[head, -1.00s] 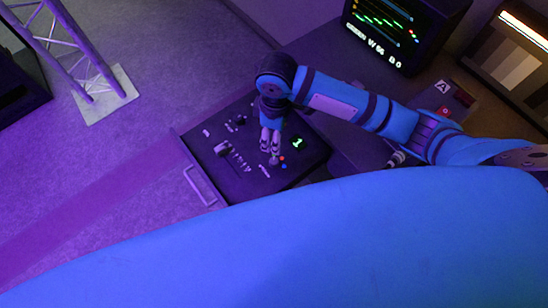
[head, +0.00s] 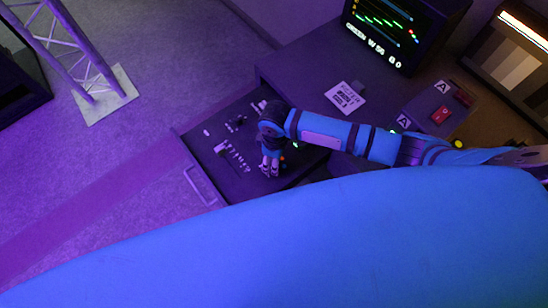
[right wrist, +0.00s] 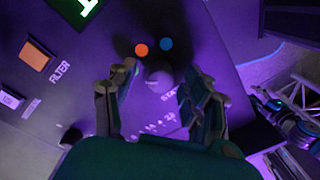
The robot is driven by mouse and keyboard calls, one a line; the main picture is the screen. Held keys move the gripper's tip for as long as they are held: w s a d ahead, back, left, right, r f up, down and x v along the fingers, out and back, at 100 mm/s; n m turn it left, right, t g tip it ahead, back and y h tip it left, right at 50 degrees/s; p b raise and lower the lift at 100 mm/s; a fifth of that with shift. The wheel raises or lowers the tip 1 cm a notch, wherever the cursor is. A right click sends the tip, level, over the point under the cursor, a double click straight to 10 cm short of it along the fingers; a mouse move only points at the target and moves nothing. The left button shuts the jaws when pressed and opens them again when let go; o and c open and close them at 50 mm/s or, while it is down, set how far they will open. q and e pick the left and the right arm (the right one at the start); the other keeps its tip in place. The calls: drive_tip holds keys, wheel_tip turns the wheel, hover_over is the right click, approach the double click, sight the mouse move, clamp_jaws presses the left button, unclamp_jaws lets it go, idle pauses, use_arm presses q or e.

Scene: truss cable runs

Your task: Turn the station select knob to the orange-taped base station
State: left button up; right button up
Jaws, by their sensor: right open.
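The station select knob (right wrist: 159,80) is a small rounded grey knob in the right wrist view, beside partly hidden "STA..." lettering. An orange dot (right wrist: 142,50) and a blue dot (right wrist: 166,44) sit on the panel just beyond it. My right gripper (right wrist: 160,98) is open, with one finger on each side of the knob; I cannot tell whether either touches it. In the head view my right gripper (head: 269,171) is low over the drawer panel (head: 215,160) and hides the knob. What looks like my left arm (right wrist: 290,115) shows at the right wrist view's edge, its jaws unclear.
A row of small switches (head: 237,157) is left of my right gripper. A monitor (head: 385,35) and a red switch box (head: 440,113) stand on the desk.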

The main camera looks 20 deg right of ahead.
clamp_jaws()
drive_tip(key=shift+r+m+p, duration=0.25)
drive_tip(key=shift+m+p, duration=0.25)
drive_tip(key=shift+p, duration=0.4)
drive_tip(key=m+p, duration=0.4)
drive_tip(key=shift+s+p, duration=0.1)
drive_tip(key=shift+p, duration=0.25)
drive_tip(key=m+p, duration=0.2)
drive_tip(key=m, duration=0.1)
drive_tip(key=shift+f+m+p, duration=0.15)
drive_tip(key=shift+m+p, duration=0.65)
drive_tip(key=shift+m, duration=0.1)
